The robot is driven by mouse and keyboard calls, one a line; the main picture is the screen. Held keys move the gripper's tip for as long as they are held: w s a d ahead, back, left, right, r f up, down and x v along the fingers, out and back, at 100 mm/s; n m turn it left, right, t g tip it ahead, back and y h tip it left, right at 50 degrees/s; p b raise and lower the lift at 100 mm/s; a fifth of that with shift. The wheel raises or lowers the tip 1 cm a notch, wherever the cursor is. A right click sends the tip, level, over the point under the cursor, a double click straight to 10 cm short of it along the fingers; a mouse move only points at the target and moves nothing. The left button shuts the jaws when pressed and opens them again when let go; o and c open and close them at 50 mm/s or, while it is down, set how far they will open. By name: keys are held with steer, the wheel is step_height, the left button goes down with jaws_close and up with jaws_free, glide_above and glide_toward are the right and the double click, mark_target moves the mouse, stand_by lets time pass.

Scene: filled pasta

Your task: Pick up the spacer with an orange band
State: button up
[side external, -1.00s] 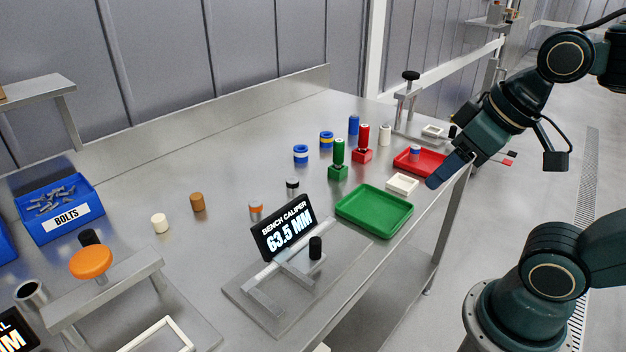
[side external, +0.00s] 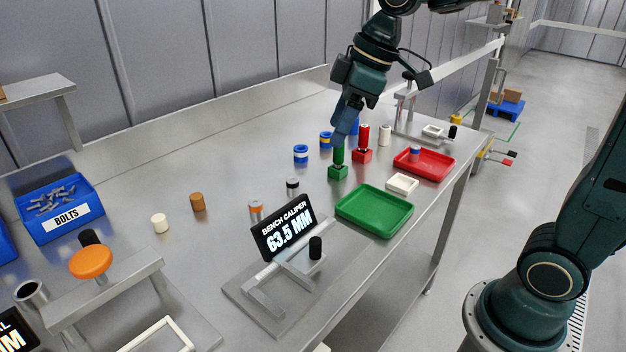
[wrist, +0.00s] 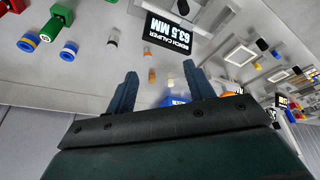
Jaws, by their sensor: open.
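The spacer with an orange band (side external: 256,208) is a small silvery cylinder standing upright on the bench, just left of the bench caliper display. It also shows in the wrist view (wrist: 148,52), small and some way beyond my fingers. My gripper (side external: 341,136) is up over the back part of the bench, to the right of the spacer. In the side view its fingers overlap the top of the green post, and I cannot tell the gap between them. In the wrist view my gripper (wrist: 160,72) has its two fingers wide apart with nothing between them.
The bench caliper display (side external: 284,228) stands close beside the spacer. A black-topped spacer (side external: 292,187), a brown cylinder (side external: 197,202) and a white cylinder (side external: 160,223) stand around it. A green post (side external: 338,171), a red post (side external: 362,154) and a green tray (side external: 374,193) are to the right.

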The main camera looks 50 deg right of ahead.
steer(key=w+f+n+g+y, duration=0.15)
steer(key=w+f+n, duration=0.3)
steer(key=w, duration=0.65)
steer(key=n+g, duration=0.1)
steer(key=n, duration=0.3)
glide_toward(256, 202)
step_height(256, 202, up, 2)
steer(key=d, duration=0.1)
steer(key=shift+s+d+r+y, duration=0.15)
steer(key=shift+d+y, duration=0.05)
steer(key=shift+y, duration=0.25)
steer(key=shift+x, duration=4.35)
steer(key=shift+s, duration=0.1)
steer(key=shift+x, duration=2.6)
steer(key=shift+d, duration=0.25)
